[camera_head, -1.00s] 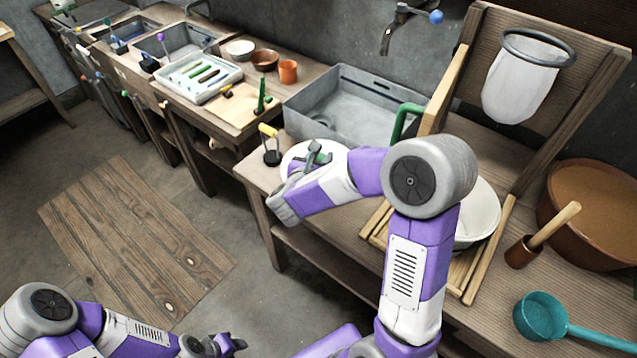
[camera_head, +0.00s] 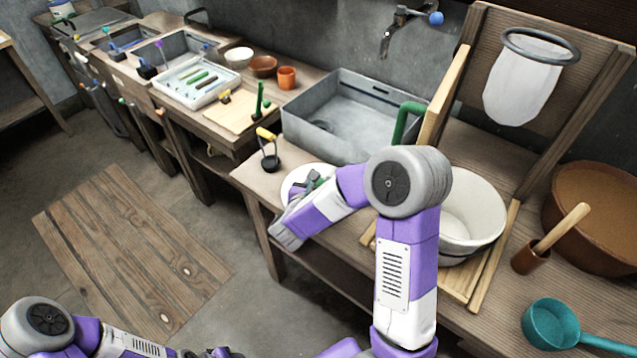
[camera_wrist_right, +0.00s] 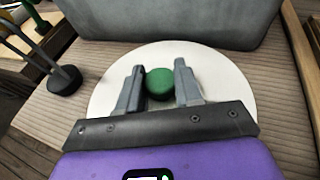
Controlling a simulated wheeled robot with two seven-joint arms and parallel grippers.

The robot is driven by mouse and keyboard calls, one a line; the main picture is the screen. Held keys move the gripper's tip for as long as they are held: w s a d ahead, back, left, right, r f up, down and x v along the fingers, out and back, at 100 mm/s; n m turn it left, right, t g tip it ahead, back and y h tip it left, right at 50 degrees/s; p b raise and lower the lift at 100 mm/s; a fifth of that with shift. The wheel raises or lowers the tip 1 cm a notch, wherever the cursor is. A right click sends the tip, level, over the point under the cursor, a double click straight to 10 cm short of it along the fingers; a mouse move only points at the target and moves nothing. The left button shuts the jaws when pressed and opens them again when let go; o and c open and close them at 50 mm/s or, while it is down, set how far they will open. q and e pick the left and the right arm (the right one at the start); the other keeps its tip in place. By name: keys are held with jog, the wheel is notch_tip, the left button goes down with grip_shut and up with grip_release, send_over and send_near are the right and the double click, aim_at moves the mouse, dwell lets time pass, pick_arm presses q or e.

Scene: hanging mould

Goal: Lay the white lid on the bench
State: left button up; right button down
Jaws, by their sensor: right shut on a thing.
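The white lid (camera_head: 293,183) is a round disc with a green knob (camera_wrist_right: 159,83), seen best in the right wrist view (camera_wrist_right: 225,75). My right gripper (camera_head: 312,180) is shut on the knob, with one finger on each side of it. The lid is over the wooden bench (camera_head: 250,178), near its front edge, left of the white pot (camera_head: 470,215). I cannot tell whether the lid touches the bench. My left gripper (camera_head: 220,353) is at the bottom edge of the head view, away from the bench; its fingers are too small and cut off to read.
A grey sink (camera_head: 340,115) stands behind the lid. A black holder with a yellow-handled tool (camera_head: 268,150) stands left of it. The pot sits among wooden slats on the right. A teal ladle (camera_head: 552,325) and brown bowl (camera_head: 600,215) lie further right.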

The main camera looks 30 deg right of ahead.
jog(key=c, duration=0.8)
grip_release()
jog(key=shift+o, duration=0.2)
jog(key=shift+r+p, duration=0.25)
jog(key=shift+p, duration=0.15)
jog(key=p+v, duration=0.2)
jog(key=v, duration=1)
